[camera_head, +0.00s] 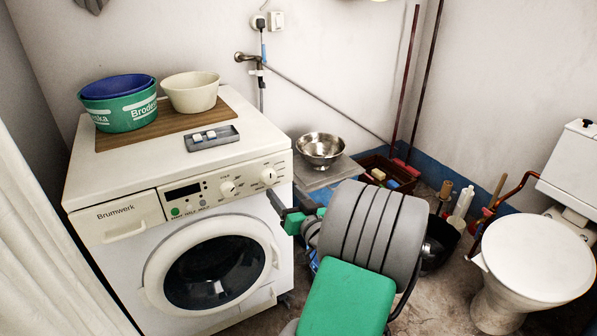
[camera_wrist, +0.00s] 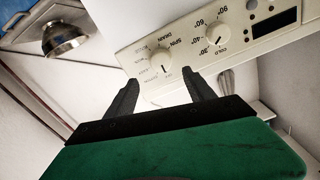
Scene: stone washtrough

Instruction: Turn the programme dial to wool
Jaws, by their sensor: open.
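The white washing machine (camera_head: 200,235) has two round dials on its front panel. The programme dial (camera_head: 268,176) is the right one in the head view. In the wrist view, where the panel appears turned over, this dial (camera_wrist: 160,62) is at the left, with a dark mark on its lower side. My gripper (camera_head: 284,196) is in front of the panel's right end. In the wrist view its two dark fingers (camera_wrist: 163,80) are apart and empty, pointing toward the dial, with no contact visible.
The temperature dial (camera_wrist: 217,32) and the display (camera_head: 182,191) are beside the programme dial. Green and cream basins (camera_head: 190,93) and a grey tray (camera_head: 212,138) are on top. A steel bowl (camera_head: 320,150) stands to the right. A toilet (camera_head: 535,260) is at far right.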

